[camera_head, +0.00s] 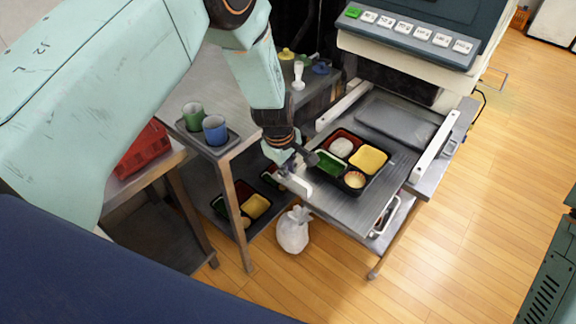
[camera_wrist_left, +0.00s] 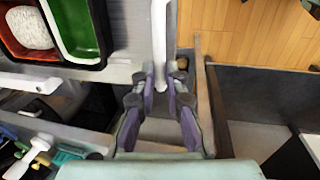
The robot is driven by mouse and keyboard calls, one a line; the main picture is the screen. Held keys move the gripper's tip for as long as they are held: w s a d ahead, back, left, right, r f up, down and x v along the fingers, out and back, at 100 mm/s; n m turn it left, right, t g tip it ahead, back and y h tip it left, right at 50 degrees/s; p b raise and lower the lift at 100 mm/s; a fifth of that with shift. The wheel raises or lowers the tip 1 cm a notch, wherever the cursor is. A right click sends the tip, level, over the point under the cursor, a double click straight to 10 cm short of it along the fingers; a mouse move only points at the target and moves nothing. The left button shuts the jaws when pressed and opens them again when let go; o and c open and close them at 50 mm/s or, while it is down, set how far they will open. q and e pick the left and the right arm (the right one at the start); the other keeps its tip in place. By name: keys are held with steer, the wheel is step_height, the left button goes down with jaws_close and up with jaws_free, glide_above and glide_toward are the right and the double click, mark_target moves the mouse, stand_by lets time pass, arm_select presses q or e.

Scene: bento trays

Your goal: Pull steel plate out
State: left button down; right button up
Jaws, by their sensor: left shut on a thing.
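The steel plate (camera_head: 350,208) lies flat between two white side rails below the machine. A black and red bento tray (camera_head: 369,180) sits on it, with a white item, a yellow block, a green compartment and a small round cup. My left gripper (camera_head: 306,161) is at the plate's left front corner. In the left wrist view its purple-grey fingers (camera_wrist_left: 160,85) are closed around a white bar (camera_wrist_left: 160,38) along the plate's edge. The plate (camera_wrist_left: 122,68) and part of the bento tray (camera_wrist_left: 101,30) show beside it. My right gripper is not in view.
A metal side table holds a small tray with a green cup (camera_head: 193,116) and a blue cup (camera_head: 215,130). A red basket (camera_head: 140,150) is at left. A white bag (camera_head: 293,230) stands on the floor. Wooden floor (camera_head: 470,220) is clear at right.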

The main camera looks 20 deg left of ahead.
arm_select(q)
steer(key=shift+w+d, duration=0.15)
steer(key=shift+w, duration=0.2)
steer(key=shift+s+r, duration=0.1)
steer(key=shift+s, duration=0.05)
steer(key=c, duration=1.4)
jaws_free()
step_height(320, 180, up, 12)
steer(key=s+a, duration=0.1)
steer(key=s, duration=0.1)
steer(key=shift+s, duration=0.15)
steer(key=shift+f, duration=0.2)
